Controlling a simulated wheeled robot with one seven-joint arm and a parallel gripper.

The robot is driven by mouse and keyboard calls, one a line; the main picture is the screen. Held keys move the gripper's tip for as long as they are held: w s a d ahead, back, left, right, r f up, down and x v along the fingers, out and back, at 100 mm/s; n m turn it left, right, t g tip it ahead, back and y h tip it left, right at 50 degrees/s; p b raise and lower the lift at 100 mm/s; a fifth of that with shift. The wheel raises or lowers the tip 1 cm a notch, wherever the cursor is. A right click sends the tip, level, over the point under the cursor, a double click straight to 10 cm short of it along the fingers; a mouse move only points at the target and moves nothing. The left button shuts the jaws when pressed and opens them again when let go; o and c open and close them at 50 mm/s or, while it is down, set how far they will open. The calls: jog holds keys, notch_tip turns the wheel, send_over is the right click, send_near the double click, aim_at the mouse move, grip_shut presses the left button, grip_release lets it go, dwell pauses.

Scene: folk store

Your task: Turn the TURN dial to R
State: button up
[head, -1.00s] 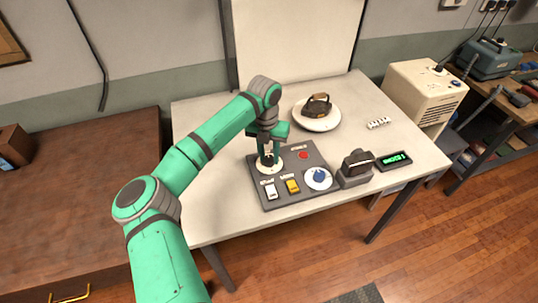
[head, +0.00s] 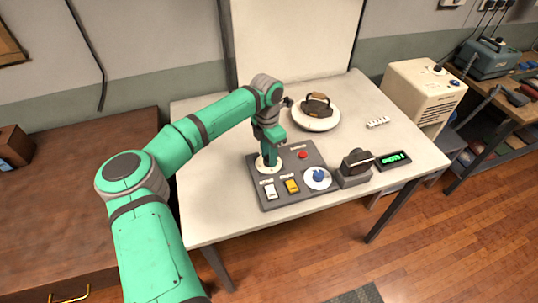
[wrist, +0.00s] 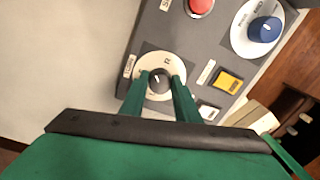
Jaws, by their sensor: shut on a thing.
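The TURN dial is a round white plate (wrist: 148,62) with a dark knob (wrist: 158,85) at its centre, beside a TURN label (wrist: 129,66). An R is printed on the plate above the knob in the wrist view. A short white mark on the knob points up in that view, roughly toward the R; I cannot tell whether it lines up exactly. My gripper (wrist: 160,90) is shut on the knob, one green finger on each side. In the head view my gripper (head: 270,160) points down over the dial plate (head: 260,168) and hides the knob.
The dark panel (head: 290,160) also holds a red button (head: 303,155), a white switch (head: 270,191), a yellow switch (head: 292,186) and a blue dial (head: 319,175). A dark device (head: 355,165) and a green display (head: 395,159) are at right.

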jog(key=m, duration=0.4)
jog(key=shift+r+m, duration=0.1)
jog(key=shift+m, duration=0.2)
jog(key=m, duration=0.4)
jog(key=shift+m+y, duration=0.3)
jog(key=shift+m, duration=0.1)
jog(key=o, duration=1)
jog(key=shift+d, duration=0.1)
jog(key=shift+o, duration=0.2)
jog(key=shift+s+r, duration=0.1)
jog(key=shift+r, duration=0.15)
notch_tip(320, 180, up, 10)
jog(key=shift+w, duration=0.3)
